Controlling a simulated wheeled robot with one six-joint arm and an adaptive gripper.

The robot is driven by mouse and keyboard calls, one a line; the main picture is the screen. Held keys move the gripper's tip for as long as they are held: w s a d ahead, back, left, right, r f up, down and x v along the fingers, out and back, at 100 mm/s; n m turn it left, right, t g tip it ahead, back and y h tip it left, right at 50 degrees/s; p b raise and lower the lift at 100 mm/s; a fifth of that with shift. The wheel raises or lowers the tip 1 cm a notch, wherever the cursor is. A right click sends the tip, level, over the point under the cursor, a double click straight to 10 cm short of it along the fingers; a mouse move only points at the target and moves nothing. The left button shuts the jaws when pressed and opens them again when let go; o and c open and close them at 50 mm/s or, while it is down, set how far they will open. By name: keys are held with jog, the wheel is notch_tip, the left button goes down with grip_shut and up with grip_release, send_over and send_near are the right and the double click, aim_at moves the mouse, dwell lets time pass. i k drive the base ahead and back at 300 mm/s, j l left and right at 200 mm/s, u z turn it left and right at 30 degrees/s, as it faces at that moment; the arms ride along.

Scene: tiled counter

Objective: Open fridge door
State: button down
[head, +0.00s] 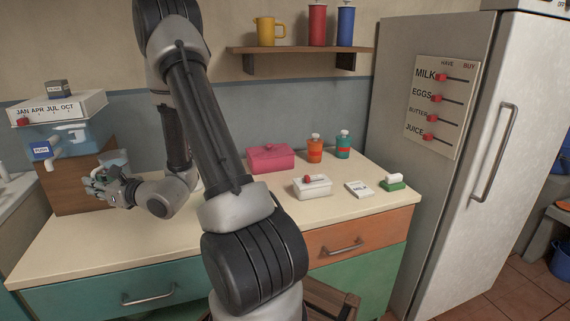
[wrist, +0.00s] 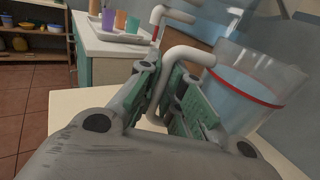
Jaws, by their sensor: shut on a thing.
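The fridge (head: 400,215) stands at the right in the head view. Its pale door (head: 525,120) looks closed, with a long vertical metal handle (head: 493,150). My gripper (head: 97,184) is far from it, at the left end of the counter, by a clear pitcher (head: 115,160) with bluish contents. In the wrist view, the fingers of my gripper (wrist: 168,108) are closed around a white curved handle (wrist: 188,54), which appears to belong to the pitcher with a red band (wrist: 245,90). The fridge does not show in the wrist view.
The counter (head: 130,235) holds a pink box (head: 270,158), two bottles, a white dish and small items. A dispenser (head: 65,138) stands on a wooden block at left. A shelf (head: 300,50) hangs above. Tiled floor (head: 480,300) shows before the fridge.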

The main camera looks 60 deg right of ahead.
aim_at(521, 124)
jog(key=z, duration=0.45)
jog(key=j+z, duration=0.1)
jog(key=z, duration=0.8)
jog(key=k+z, duration=0.1)
jog(key=z, duration=0.85)
jog(key=k+z, duration=0.1)
jog(key=z, duration=0.35)
